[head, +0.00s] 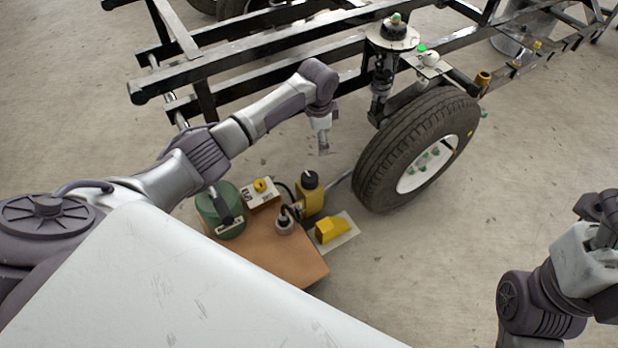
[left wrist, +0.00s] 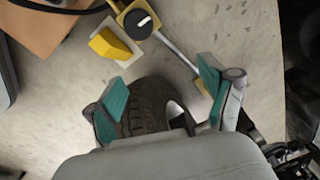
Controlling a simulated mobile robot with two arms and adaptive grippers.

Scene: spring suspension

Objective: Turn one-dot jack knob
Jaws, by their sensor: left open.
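A yellow jack (head: 309,195) with a round black knob (head: 309,180) on top stands beyond the brown board, left of the wheel. A white line marks the knob; I cannot make out any dots. In the left wrist view, the knob (left wrist: 142,22) is near the top edge, and a metal rod (left wrist: 178,55) runs from the jack.
A yellow wedge (head: 327,230), a green canister (head: 222,212) and a white box with a yellow button (head: 262,195) are near the brown board (head: 270,250).

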